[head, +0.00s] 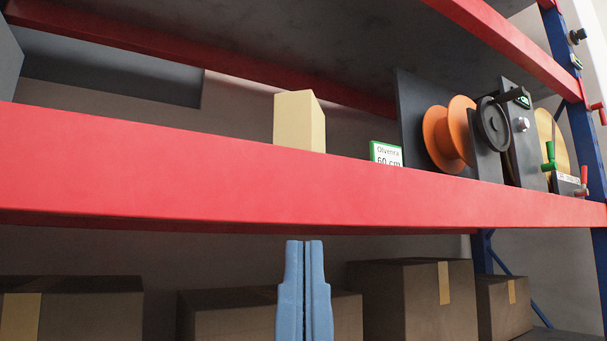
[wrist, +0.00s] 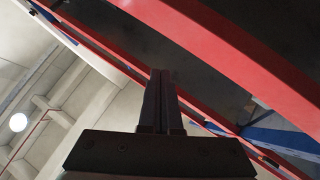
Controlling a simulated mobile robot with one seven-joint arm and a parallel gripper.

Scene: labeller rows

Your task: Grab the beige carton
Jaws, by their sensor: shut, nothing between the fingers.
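The beige carton (head: 299,122) stands upright on the shelf behind the red beam in the head view; its lower part is hidden by the beam. My gripper (head: 304,243) shows blue in the head view, pointing up, below and in front of the red beam. Its fingers are together with nothing between them. The carton is above the fingertips in the picture, and the two are apart. In the wrist view my gripper (wrist: 160,72) appears dark, its fingers together; the carton is not seen there.
The red beam (head: 150,170) crosses in front of the shelf. Right of the carton are a small label sign (head: 386,153), an orange spool (head: 447,134) and a machine with a dark disc (head: 494,124). Brown boxes (head: 410,300) stand on the level below. Another red beam (wrist: 215,50) crosses the wrist view.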

